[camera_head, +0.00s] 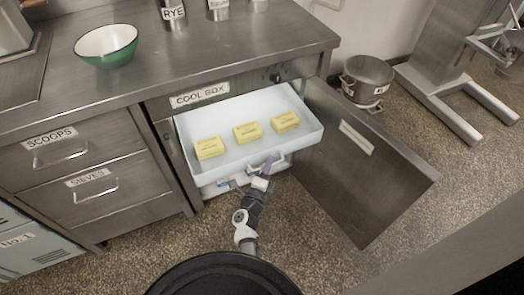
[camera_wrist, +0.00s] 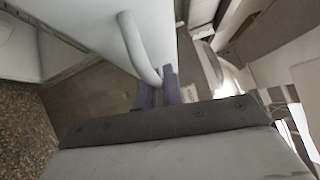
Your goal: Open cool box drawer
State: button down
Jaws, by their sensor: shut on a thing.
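The cool box drawer (camera_head: 240,158) is a white tray pulled out from under the COOL BOX label (camera_head: 199,95). It holds three yellow packs (camera_head: 247,132) in a row. The cool box door (camera_head: 365,160) is swung open to the right. My gripper (camera_head: 264,168) is at the drawer's front, shut on its handle (camera_head: 280,163). In the wrist view the curved pale handle (camera_wrist: 138,48) runs down to my fingertips (camera_wrist: 158,90). The fingers partly hide the handle's end.
Drawers labelled SCOOPS (camera_head: 75,150) and SIEVES (camera_head: 95,190) are shut at the left. A green bowl (camera_head: 106,44) stands on the worktop. A metal pot (camera_head: 366,78) stands on the floor behind the door. Speckled floor (camera_head: 300,240) is clear in front.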

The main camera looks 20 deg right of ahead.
jog(key=shift+s, duration=1.4)
jog(key=c, duration=1.5)
grip_release()
jog(key=shift+s+a, duration=0.1)
jog(key=shift+s, duration=0.05)
